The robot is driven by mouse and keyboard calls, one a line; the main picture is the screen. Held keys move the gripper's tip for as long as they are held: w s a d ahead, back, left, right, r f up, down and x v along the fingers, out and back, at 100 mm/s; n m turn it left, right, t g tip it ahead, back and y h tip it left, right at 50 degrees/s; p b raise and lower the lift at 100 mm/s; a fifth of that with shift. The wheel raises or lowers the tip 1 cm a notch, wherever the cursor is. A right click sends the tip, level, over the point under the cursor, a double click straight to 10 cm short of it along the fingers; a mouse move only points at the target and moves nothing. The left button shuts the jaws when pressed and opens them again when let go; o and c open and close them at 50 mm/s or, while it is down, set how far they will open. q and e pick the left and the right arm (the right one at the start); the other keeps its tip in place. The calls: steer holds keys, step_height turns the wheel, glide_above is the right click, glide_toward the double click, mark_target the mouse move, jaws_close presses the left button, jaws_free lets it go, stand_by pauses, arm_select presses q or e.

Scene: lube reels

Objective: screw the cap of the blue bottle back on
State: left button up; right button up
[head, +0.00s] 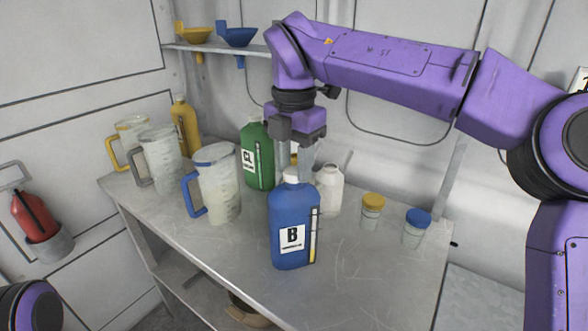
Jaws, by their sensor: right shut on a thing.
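The blue bottle (294,225), marked B, stands upright near the front edge of the metal table. A white cap (291,174) shows at the top of its neck. My right gripper (296,166) points straight down over the bottle, its fingers shut at the cap. The cap looks level and in line with the neck; I cannot tell whether its thread is engaged. My left gripper is out of view.
A green bottle (258,155) and a white bottle (329,190) stand close behind the blue one. A blue-handled jug (219,185) is to its left. Small yellow-lidded (371,212) and blue-lidded (416,228) jars stand right. The table (365,270) is clear at front right.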

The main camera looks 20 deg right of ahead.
steer(key=shift+f+m+b, duration=0.2)
steer(key=shift+m+b, duration=1.5)
steer(key=shift+m, duration=0.6)
steer(key=shift+r+m+b, duration=0.2)
steer(key=shift+m+b, duration=0.1)
